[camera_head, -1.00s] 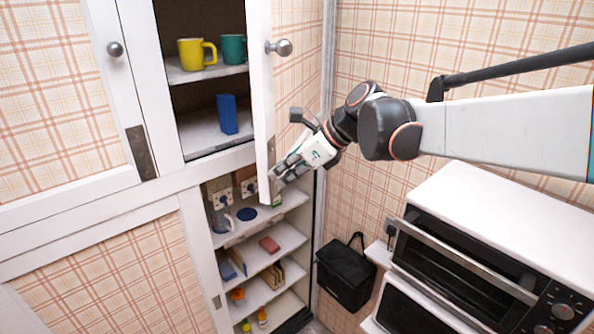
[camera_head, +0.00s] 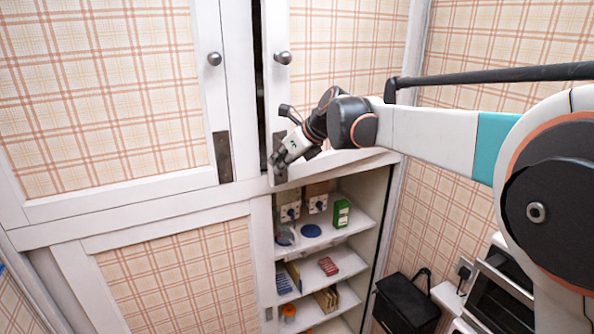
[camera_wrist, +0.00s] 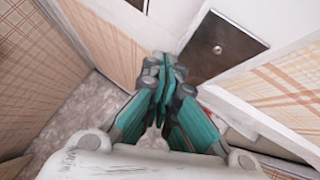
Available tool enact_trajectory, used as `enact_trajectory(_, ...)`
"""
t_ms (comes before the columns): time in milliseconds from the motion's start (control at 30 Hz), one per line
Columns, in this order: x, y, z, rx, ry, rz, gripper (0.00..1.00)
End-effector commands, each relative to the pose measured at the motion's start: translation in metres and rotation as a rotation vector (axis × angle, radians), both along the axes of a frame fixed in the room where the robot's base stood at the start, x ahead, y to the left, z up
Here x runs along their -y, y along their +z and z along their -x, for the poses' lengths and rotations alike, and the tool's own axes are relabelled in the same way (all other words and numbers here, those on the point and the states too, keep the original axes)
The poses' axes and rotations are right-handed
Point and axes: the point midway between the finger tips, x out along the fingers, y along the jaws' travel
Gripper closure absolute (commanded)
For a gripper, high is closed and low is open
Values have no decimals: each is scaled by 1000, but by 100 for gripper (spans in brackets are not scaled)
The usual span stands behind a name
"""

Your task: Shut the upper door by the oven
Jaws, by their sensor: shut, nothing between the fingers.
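The upper door (camera_head: 345,70) by the oven has a plaid panel, white frame and round metal knob (camera_head: 283,57). It stands nearly shut, with a narrow dark gap along its left edge. My gripper (camera_head: 277,164) is shut and empty at the door's lower left corner, by the dark metal plate. In the wrist view, the closed fingers (camera_wrist: 165,75) are close to the door's white frame and the dark plate (camera_wrist: 222,48); whether they touch is unclear. The cupboard's inside is hidden behind the door. The oven (camera_head: 500,290) is partly hidden behind my arm.
A neighbouring upper door (camera_head: 105,90) on the left is shut. Below, open shelves (camera_head: 345,232) hold small boxes and other items. A black bag (camera_head: 405,302) hangs beside the oven at lower right.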

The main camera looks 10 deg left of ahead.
Motion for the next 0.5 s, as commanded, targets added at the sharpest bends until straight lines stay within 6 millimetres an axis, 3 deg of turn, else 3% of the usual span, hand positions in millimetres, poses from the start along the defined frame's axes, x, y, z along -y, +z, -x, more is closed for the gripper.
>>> enact_trajectory(200,-16,-1,-12,1,-1,0,100)
enact_trajectory(500,-20,-1,-15,1,-1,0,100)
